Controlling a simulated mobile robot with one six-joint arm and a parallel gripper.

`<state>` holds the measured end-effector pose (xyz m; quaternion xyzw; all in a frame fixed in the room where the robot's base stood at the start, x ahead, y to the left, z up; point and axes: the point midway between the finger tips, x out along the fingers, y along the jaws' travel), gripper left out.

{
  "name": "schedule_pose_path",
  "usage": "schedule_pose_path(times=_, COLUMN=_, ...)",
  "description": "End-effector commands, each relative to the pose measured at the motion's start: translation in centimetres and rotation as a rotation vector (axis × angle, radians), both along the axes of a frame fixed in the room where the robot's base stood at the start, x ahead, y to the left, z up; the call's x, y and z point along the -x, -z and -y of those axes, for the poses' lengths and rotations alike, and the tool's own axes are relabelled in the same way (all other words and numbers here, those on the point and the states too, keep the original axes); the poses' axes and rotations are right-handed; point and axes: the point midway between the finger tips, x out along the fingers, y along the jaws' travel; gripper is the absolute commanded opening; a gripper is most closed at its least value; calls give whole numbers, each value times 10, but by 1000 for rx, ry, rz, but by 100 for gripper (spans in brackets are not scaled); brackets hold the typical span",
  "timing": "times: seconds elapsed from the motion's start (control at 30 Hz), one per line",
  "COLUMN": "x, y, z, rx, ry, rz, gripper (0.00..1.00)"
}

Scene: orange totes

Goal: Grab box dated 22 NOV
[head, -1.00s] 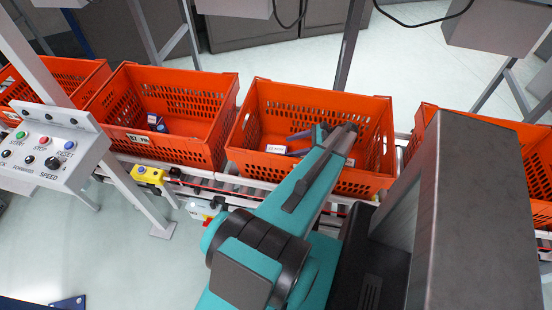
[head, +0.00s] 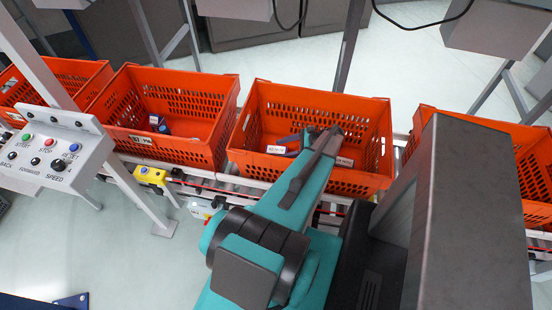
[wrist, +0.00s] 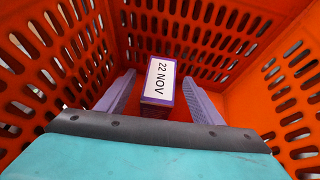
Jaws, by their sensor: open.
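The box dated 22 NOV (wrist: 158,82) is in the wrist view, with a white label facing up and purple sides. It lies inside an orange tote (wrist: 232,25), close to the tote walls. My gripper (wrist: 160,96) is open, with one purple finger on each side of the box. Gaps show between the fingers and the box. In the head view my arm reaches into the orange tote (head: 320,98) right of centre, and it hides most of the gripper. Small white labels (head: 276,149) show in that tote, too small to read.
Another orange tote (head: 165,78) with small boxes (head: 158,123) stands to the left. More totes stand at the far left and right along the conveyor. A control panel (head: 50,150) is at the left. The perforated tote walls stand close around my gripper.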

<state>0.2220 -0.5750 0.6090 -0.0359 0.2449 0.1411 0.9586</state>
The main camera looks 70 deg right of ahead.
Motion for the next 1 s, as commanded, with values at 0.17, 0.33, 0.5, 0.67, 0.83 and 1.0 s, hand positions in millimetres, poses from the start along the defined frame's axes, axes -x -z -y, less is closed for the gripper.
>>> schedule_pose_path(times=0.17, x=0, y=0, z=0, rx=0, ry=1, rz=0, gripper=60)
schedule_pose_path(times=0.33, x=0, y=0, z=0, rx=0, ry=1, rz=0, gripper=60)
schedule_pose_path(times=0.5, x=0, y=0, z=0, rx=0, ry=1, rz=0, gripper=59)
schedule_pose_path(times=0.67, x=1, y=0, z=0, rx=0, ry=1, rz=0, gripper=32)
schedule_pose_path(times=0.83, x=1, y=0, z=0, rx=0, ry=1, rz=0, gripper=3)
schedule_pose_path(times=1.0, x=1, y=0, z=0, rx=0, ry=1, rz=2, gripper=0)
